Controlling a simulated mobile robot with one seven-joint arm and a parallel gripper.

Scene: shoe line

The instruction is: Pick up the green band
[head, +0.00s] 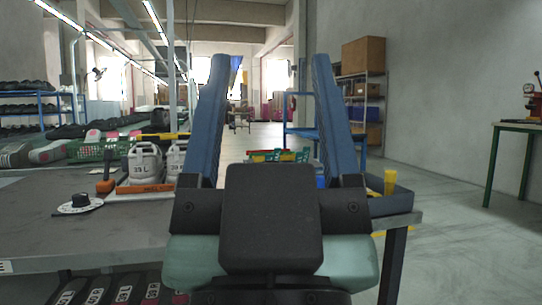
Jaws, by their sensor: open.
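My gripper (270,62) rises in the middle of the head view, its two long blue fingers upright and wide apart. Nothing is held between them. A thin green piece (290,156) shows low between the fingers, beside red and white pieces, beyond the black gripper body. I cannot tell whether it is the green band, and its lower part is hidden. No other thing in view is clearly a green band.
A green-legged table (492,165) stands far right. The floor between is clear.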

